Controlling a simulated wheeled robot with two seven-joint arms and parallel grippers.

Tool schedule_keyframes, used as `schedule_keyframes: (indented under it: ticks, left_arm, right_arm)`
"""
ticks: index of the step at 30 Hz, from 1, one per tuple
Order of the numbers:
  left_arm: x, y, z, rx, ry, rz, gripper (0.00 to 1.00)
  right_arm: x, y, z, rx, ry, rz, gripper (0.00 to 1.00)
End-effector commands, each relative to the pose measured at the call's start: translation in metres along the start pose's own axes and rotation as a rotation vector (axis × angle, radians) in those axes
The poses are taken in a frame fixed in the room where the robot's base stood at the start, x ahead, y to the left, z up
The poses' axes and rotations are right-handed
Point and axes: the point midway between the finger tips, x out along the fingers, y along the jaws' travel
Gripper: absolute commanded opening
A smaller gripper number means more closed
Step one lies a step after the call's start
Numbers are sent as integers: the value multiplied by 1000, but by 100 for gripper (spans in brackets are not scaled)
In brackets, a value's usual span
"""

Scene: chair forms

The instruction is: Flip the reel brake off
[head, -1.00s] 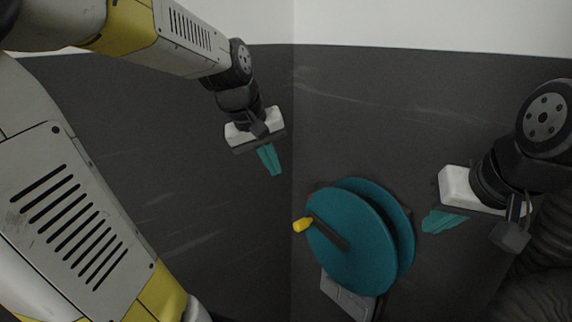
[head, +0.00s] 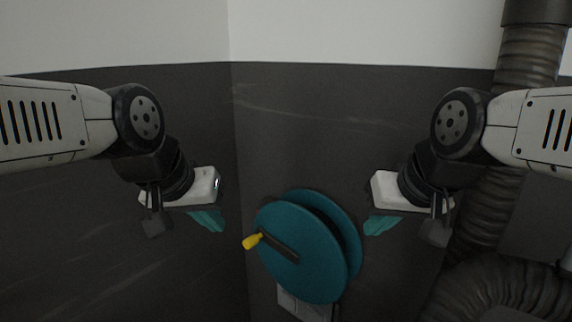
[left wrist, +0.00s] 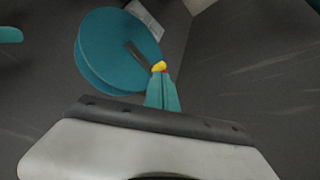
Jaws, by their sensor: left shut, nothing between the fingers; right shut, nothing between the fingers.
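The teal reel (head: 312,240) is mounted on the dark wall, with two discs and a dark crank arm ending in a yellow handle (head: 252,241). The reel also shows in the left wrist view (left wrist: 100,55), with the yellow handle (left wrist: 159,67) just past the fingertips in the picture. My left gripper (head: 210,221) is shut and empty, up and to the left of the handle, apart from it in the head view. My right gripper (head: 376,226) is shut and empty, just right of the reel's rim. I cannot make out a brake lever on the reel.
A grey plate or box (head: 303,305) is on the wall under the reel. A wall corner runs down left of the reel. A thick ribbed hose (head: 480,285) fills the right side. The wall above the reel is clear.

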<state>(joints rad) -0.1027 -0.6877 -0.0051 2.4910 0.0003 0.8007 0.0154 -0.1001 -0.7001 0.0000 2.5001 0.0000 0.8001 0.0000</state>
Motion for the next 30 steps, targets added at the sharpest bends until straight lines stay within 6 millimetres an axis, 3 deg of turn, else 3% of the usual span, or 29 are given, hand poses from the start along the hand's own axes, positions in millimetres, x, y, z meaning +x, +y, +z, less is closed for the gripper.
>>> schedule_keyframes:
  ticks: [4,8,14,18,24,30]
  left_arm:
    - [9,-3,-17,-127,-32,9,0]
    - [33,-12,-52,-396,-93,6,0]
    - [93,-34,-104,-866,-178,-76,0]
    - [144,-54,-132,-1176,-201,-182,0]
    - [209,-78,-154,-1512,-170,-336,0]
    - [238,-89,-160,-1659,-132,-408,0]
  right_arm:
    - [0,0,0,0,0,0,0]
    - [0,0,0,0,0,0,0]
    - [0,0,0,0,0,0,0]
    - [0,0,0,0,0,0,0]
    - [0,0,0,0,0,0,0]
    - [0,0,0,0,0,0,0]
